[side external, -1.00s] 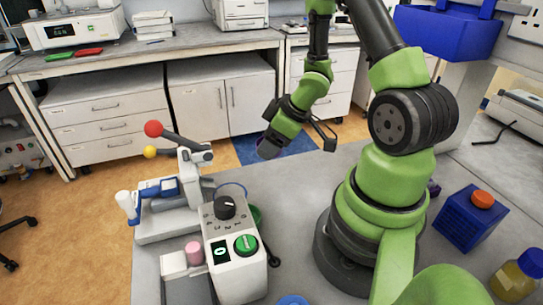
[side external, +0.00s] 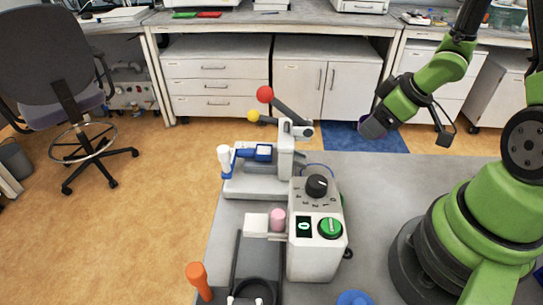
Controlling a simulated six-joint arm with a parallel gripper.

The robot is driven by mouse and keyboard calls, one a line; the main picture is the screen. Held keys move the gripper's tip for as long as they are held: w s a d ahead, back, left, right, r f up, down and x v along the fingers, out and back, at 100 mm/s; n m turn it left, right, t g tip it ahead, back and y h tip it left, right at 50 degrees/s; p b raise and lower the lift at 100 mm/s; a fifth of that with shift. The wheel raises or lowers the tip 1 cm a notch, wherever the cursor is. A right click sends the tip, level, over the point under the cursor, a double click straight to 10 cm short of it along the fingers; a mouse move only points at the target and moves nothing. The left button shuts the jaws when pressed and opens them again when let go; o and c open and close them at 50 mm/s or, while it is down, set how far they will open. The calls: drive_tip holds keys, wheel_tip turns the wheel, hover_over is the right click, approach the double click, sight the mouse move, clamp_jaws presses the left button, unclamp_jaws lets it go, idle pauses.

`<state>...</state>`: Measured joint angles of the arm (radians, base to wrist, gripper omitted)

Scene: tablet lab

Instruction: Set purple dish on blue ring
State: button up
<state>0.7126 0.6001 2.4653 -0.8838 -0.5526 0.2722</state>
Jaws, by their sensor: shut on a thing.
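My gripper (side external: 380,122) is in the upper right, in the air beyond the grey bench, pointing down and left. It is shut on the purple dish (side external: 371,127), of which a dark purple rim shows at the gripper's end; my gripper hides most of it. A round blue thing (side external: 353,298), which looks like the blue ring, lies on the bench at the bottom edge and is partly cut off. The dish is well apart from it, farther back and higher.
A tablet press with red (side external: 265,93) and yellow knobs stands left of my gripper. A white control box (side external: 316,250) with a green knob stands before it. An orange-handled tool (side external: 199,280) is at lower left. Bare bench (side external: 365,205) lies between box and my base.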

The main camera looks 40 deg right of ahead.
idle(0.4)
drive_tip(key=shift+w+a+f+n+g+y, duration=0.2)
drive_tip(key=shift+w+a+f+n+y, duration=0.25)
drive_tip(key=shift+w+a+f+n, duration=0.9)
drive_tip(key=shift+w+a+f+n+g+y, duration=0.2)
drive_tip(key=shift+w+a+f+n+y, duration=0.45)
drive_tip(key=shift+a, duration=1.15)
drive_tip(key=shift+w+a+f+n+g+y, duration=0.25)
drive_tip(key=shift+w+a+f+n, duration=0.4)
drive_tip(key=shift+a+f+n, duration=0.6)
drive_tip(key=shift+a+f+m, duration=0.25)
drive_tip(key=shift+a+f, duration=0.1)
drive_tip(key=shift+f, duration=0.15)
drive_tip(key=shift+c, duration=0.2)
drive_tip(key=shift+f, duration=0.5)
drive_tip(key=c, duration=0.3)
drive_tip(key=shift+f, duration=0.2)
drive_tip(key=shift+c, duration=0.3)
